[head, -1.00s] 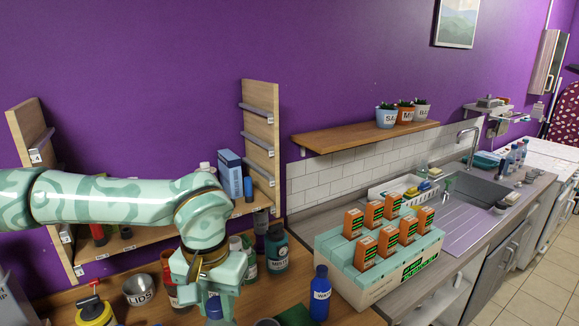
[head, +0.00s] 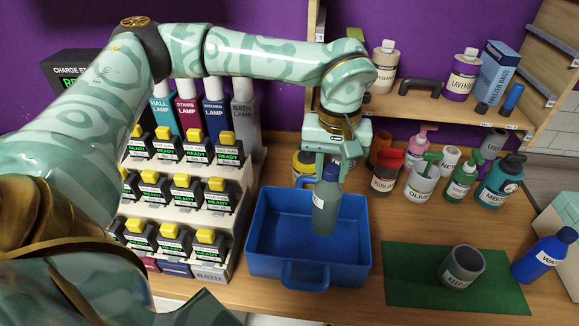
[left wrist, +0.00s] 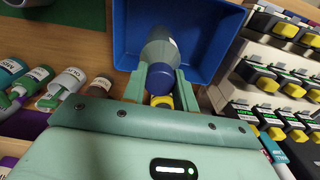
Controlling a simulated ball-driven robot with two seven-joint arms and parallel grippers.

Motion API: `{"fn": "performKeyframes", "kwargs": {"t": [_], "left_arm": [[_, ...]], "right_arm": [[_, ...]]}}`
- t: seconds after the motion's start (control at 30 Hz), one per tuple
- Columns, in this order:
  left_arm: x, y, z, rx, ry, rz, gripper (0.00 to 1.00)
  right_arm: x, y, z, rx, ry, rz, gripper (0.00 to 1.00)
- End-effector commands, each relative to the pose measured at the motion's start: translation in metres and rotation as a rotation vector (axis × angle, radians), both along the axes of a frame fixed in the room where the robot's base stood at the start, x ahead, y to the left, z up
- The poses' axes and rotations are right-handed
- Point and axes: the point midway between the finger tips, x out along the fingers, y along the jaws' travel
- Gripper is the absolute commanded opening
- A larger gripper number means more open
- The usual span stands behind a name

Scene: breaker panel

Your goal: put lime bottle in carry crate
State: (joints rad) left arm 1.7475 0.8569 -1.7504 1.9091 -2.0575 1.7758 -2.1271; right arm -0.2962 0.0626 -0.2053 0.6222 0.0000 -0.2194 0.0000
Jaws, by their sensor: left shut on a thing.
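My left gripper (head: 328,168) is shut on the upper part of a grey-green bottle with a blue cap (head: 324,208). The bottle is upright; its label is too small to read, so I cannot confirm it says lime. It hangs within the outline of the blue carry crate (head: 292,274), towards the right side; I cannot tell if its base touches the crate floor. In the left wrist view the bottle (left wrist: 160,52) is between the fingers, over the interior of the crate (left wrist: 122,40). The crate looks otherwise empty. My right gripper is not seen.
A stepped charger rack (head: 232,245) stands close to the left of the crate. Several bottles, among them a green-capped one (head: 421,182), stand to the right. A grey cup (head: 461,268) sits on a green mat (head: 402,285). A blue water bottle (head: 545,257) stands far right.

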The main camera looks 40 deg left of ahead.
Motion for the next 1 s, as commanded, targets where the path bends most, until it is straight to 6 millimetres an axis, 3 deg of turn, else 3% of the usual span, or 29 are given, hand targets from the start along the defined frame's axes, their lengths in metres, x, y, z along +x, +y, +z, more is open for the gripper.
{"fn": "performKeyframes", "kwargs": {"t": [0.1,0.23,0.57,0.93,0.97,1.0], "left_arm": [[-0.001,0.0,-0.027,0.001,0.005,0.005,0.0],[0.0,0.0,-0.048,0.0,0.002,0.003,0.0],[-0.001,0.0,-0.089,0.0,0.004,0.002,0.0],[0.0,0.0,-0.094,0.001,0.001,0.002,0.0],[0.0,0.0,-0.094,0.0,0.0,0.002,0.37],[0.0,0.0,-0.094,0.0,0.0,0.002,0.48]], "right_arm": [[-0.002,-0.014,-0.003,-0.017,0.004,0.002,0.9],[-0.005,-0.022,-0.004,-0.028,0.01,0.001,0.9],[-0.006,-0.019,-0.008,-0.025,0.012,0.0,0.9],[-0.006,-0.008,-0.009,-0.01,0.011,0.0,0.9],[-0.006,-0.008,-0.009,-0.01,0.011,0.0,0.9],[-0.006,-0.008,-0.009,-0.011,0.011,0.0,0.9]]}}
